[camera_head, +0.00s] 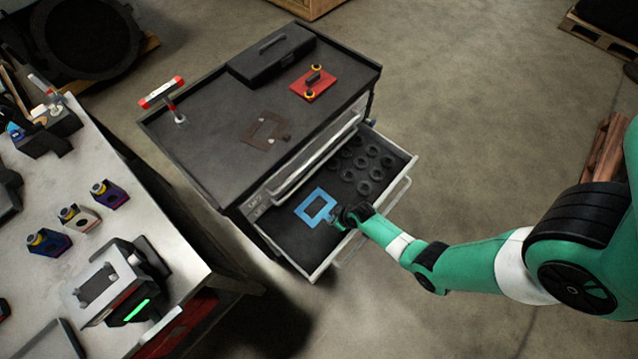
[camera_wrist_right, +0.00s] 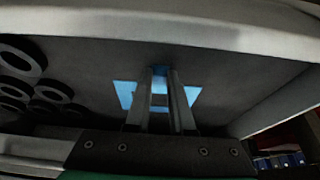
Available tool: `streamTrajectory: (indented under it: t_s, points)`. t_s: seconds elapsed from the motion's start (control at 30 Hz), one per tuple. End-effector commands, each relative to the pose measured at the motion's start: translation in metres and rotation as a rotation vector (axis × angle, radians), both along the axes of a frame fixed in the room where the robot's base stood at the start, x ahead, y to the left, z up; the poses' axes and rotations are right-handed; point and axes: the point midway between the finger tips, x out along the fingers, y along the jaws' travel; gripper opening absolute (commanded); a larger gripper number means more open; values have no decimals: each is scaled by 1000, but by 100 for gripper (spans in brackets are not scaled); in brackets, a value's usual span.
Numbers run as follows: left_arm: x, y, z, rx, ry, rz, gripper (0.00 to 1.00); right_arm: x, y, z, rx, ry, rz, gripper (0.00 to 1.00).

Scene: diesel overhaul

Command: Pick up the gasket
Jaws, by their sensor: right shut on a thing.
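A flat blue gasket (camera_head: 315,207) with a rectangular opening is at the open drawer (camera_head: 334,250) of the dark tool cabinet. My right gripper (camera_head: 340,221) reaches into the drawer from the right and is shut on the near edge of the gasket. In the right wrist view the gasket (camera_wrist_right: 126,94) shows behind and on both sides of my two fingers (camera_wrist_right: 160,92). I cannot tell whether it rests on the drawer floor or is slightly raised. My left gripper is not in view.
Several black rings (camera_head: 363,187) lie in the drawer beside the gasket. A brown gasket-like plate (camera_head: 268,131), a red plate (camera_head: 313,85) and a black toolbox (camera_head: 271,54) are on the cabinet top. A workbench (camera_head: 45,270) with parts stands at left.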

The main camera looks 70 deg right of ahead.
Motion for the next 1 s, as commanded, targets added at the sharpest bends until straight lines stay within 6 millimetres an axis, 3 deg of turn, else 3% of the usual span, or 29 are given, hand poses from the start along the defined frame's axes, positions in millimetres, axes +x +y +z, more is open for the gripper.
streamTrajectory:
  t_s: [0.37, 0.57, 0.7, 0.93, 1.0]
  points:
    - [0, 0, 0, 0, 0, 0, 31, 0, 0, 0, 0, 0, 0, 0]
    - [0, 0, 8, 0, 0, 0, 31, 0, 0, 13, -1, -2, 0, 0]
    - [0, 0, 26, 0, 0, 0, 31, -1, 1, 41, -1, -1, 1, 0]
    - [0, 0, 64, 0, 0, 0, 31, -43, 35, 103, -1, 0, 4, 0]
    - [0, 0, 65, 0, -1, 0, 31, -62, 50, 106, 1, 4, 5, 0]
